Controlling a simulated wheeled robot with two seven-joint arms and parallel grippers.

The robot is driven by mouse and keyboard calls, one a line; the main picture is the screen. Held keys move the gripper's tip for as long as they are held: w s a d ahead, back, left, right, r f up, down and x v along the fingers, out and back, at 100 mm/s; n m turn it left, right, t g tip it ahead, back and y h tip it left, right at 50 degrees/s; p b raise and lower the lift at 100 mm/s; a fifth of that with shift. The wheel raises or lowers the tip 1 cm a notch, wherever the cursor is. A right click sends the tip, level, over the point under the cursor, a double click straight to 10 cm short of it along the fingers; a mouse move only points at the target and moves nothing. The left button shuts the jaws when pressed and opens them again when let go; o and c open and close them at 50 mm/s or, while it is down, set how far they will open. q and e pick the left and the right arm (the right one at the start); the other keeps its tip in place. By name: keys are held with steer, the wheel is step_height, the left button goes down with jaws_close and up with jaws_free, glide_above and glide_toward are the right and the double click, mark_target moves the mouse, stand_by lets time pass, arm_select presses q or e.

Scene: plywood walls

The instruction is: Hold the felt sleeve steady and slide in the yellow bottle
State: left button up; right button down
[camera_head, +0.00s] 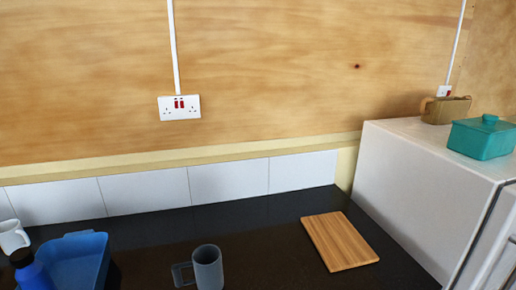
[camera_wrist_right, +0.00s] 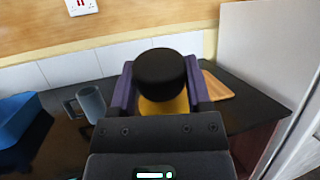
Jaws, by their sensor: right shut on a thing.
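The yellow bottle (camera_wrist_right: 165,108) has a black cap (camera_wrist_right: 160,72) and shows in the right wrist view. My right gripper (camera_wrist_right: 161,88) is shut on it, with one purple finger on each side. The cap faces the camera and hides most of the yellow body. The bottle's lower end cannot be seen. The felt sleeve is not seen in either view. My left gripper is not in view, and neither gripper shows in the head view.
The dark counter (camera_head: 270,229) holds a blue tub (camera_head: 75,262), a blue bottle (camera_head: 33,277), a white mug (camera_head: 13,236), a grey mug (camera_head: 208,268) and a wooden board (camera_head: 340,241). A white fridge (camera_head: 410,190) stands at the right, carrying a teal lidded box (camera_head: 482,139) and a brown container (camera_head: 446,110).

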step_height(320, 180, down, 9)
steer(key=b, duration=0.7)
steer(key=shift+b, duration=0.3)
steer(key=shift+w+r, duration=0.1)
